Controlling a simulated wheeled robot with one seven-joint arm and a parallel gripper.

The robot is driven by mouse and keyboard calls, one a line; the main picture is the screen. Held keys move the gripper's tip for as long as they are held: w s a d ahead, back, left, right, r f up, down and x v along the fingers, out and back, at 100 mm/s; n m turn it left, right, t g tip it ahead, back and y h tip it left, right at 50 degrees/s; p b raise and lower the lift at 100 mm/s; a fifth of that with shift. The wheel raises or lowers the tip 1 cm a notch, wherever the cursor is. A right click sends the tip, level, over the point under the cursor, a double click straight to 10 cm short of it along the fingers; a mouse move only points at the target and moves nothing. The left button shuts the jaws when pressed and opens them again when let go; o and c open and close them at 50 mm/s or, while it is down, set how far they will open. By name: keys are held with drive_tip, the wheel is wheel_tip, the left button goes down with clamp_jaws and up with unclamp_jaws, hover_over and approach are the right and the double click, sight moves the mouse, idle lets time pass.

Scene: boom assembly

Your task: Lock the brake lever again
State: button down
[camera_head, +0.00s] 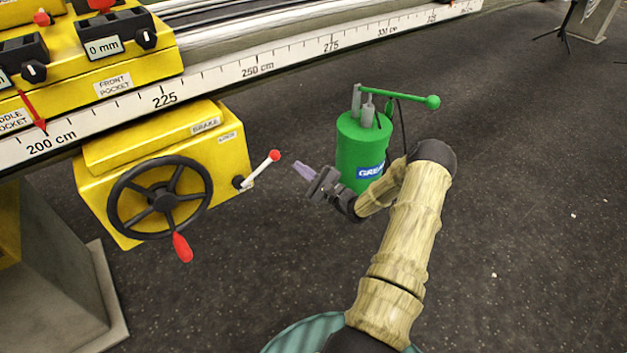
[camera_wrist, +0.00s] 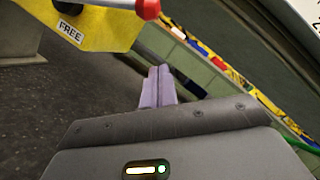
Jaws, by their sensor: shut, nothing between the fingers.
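The brake lever (camera_head: 262,168) is a white rod with a red ball knob on the right side of the yellow brake box (camera_head: 215,150). In the head view it tilts up and to the right from its dark pivot. In the wrist view the red knob (camera_wrist: 148,9) shows at the top, with a "FREE" label (camera_wrist: 71,32) on the yellow box below the pivot. My gripper (camera_head: 304,172) is to the right of the knob, apart from it. Its pale purple fingers (camera_wrist: 157,88) are closed together and empty, pointing toward the box.
A black handwheel (camera_head: 160,197) with a red handle is on the box's front. A green grease drum (camera_head: 362,150) with a pump handle (camera_head: 400,95) stands close behind my gripper. The long ruler rail (camera_head: 300,60) runs above the box. Dark floor to the right is mostly open.

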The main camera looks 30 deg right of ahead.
drive_tip(key=a+r, duration=0.1)
drive_tip(key=w+a+r+b, duration=0.1)
drive_tip(key=a+r, duration=0.1)
drive_tip(key=a, duration=0.1)
drive_tip(key=shift+w+r+b, duration=0.2)
drive_tip(key=shift+w+b, duration=0.15)
drive_tip(key=shift+b, duration=0.05)
drive_tip(key=shift+d+r, duration=0.1)
drive_tip(key=shift+d, duration=0.05)
drive_tip(key=shift+r+n+p, duration=0.25)
drive_tip(key=shift+n+p, duration=0.05)
drive_tip(key=shift+p, duration=0.2)
